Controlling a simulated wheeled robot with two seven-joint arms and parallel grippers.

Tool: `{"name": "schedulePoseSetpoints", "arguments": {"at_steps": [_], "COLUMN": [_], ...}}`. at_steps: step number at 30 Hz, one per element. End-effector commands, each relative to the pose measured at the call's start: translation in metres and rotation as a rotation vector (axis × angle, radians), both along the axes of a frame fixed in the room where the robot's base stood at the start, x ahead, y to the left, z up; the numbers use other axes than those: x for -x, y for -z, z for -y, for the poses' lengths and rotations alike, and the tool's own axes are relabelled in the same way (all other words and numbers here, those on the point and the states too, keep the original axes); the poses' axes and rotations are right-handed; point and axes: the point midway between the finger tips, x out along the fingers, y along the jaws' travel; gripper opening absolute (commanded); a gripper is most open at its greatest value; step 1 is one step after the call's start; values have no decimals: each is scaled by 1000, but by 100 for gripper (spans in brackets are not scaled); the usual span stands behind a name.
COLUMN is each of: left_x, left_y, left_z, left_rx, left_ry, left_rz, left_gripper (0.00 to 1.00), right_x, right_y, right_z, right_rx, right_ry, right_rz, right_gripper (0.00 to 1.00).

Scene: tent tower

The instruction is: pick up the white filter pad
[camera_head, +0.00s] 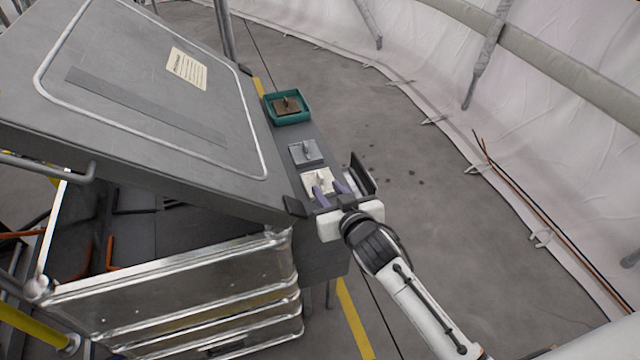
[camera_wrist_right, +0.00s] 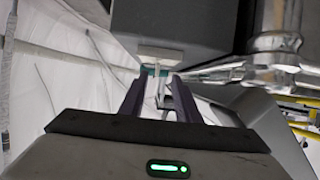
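The white filter pad (camera_head: 314,179), a pale square with a small upright grip on top, lies on the narrow grey ledge beside the big grey lid. My right gripper (camera_head: 331,188) is over its near side, with the two purple-grey fingers pointing at the pad and partly hiding it. In the right wrist view the fingers (camera_wrist_right: 162,95) are apart, with pale surfaces showing between them. I cannot tell whether either finger touches the grip. My left gripper is not in view.
A grey pad (camera_head: 306,152) with a grip lies just beyond the white one. Farther along is a teal tray (camera_head: 289,119) holding a brown pad (camera_head: 287,104). The tilted grey lid (camera_head: 170,90) rises to the left. Open floor (camera_head: 430,200) lies to the right.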

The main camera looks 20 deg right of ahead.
Motion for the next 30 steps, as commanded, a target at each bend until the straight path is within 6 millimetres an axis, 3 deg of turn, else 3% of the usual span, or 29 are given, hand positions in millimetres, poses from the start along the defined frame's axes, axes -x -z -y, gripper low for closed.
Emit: {"name": "schedulePoseSetpoints", "arguments": {"at_steps": [15,25,30], "left_x": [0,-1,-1], "left_y": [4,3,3], "left_z": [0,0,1], "left_rx": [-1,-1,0], "left_ry": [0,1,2], "left_rz": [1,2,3], "left_gripper": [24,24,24], "right_x": [-54,-59,-59], "right_y": [19,21,21], "right_z": [3,3,3], "right_rx": [1,0,0], "right_ry": [-1,-1,-1], "right_rz": [0,-1,-1], "right_gripper": [30,30,3]}}
